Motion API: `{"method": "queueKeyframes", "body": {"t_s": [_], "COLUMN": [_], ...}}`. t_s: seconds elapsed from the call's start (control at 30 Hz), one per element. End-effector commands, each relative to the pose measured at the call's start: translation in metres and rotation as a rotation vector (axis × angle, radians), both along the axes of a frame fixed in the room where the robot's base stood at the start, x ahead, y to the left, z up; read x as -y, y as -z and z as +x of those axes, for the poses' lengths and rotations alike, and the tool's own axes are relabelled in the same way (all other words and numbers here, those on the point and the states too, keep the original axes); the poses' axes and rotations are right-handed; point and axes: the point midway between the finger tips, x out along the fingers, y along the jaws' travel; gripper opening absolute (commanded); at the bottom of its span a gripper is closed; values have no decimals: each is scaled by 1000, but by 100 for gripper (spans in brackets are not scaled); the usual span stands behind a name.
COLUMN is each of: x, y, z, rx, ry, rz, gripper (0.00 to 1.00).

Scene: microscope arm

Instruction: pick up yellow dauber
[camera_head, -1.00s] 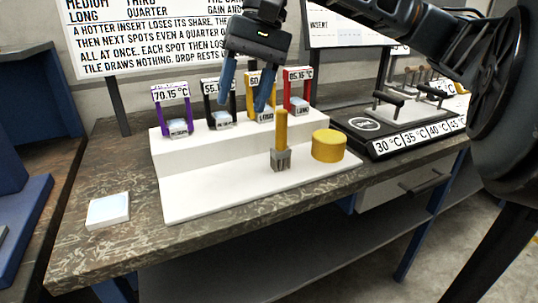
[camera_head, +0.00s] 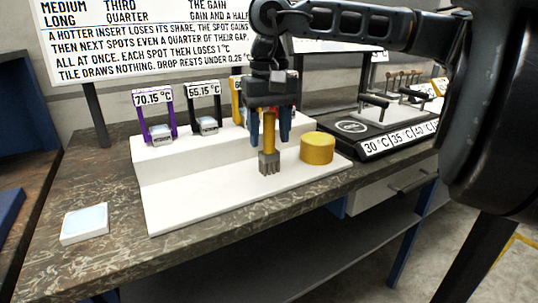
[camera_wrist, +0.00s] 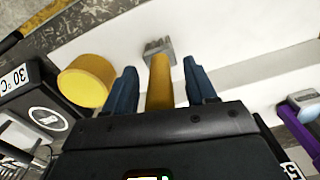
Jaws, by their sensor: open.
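The yellow dauber (camera_head: 269,133) stands upright on the white stepped stand, its yellow handle up and its grey block-like end (camera_head: 269,163) at the bottom. My gripper (camera_head: 270,138) is open above the dauber, pointing down, with one blue finger on each side of the handle. In the wrist view the yellow handle (camera_wrist: 160,84) lies between the two open fingers (camera_wrist: 163,88), with gaps on both sides. The grey end (camera_wrist: 158,47) shows beyond the fingertips.
A yellow round pot (camera_head: 317,149) stands close right of the dauber. Behind are coloured frames with temperature labels, partly hidden by my gripper. A black panel (camera_head: 350,127) with temperature labels is at right. A white tile (camera_head: 85,224) lies on the bench at left.

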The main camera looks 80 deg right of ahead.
Motion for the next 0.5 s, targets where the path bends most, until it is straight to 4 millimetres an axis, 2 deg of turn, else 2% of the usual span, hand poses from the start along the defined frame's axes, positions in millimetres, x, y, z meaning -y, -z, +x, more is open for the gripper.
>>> {"method": "queueKeyframes", "body": {"t_s": [0.13, 0.37, 0.5], "x": [0, 0, 0], "y": [10, 11, 11], "z": [0, 0, 0], "rx": [1, 1, 1], "ry": [0, 1, 1], "rz": [0, 0, 0], "gripper": [56, 55, 42]}}
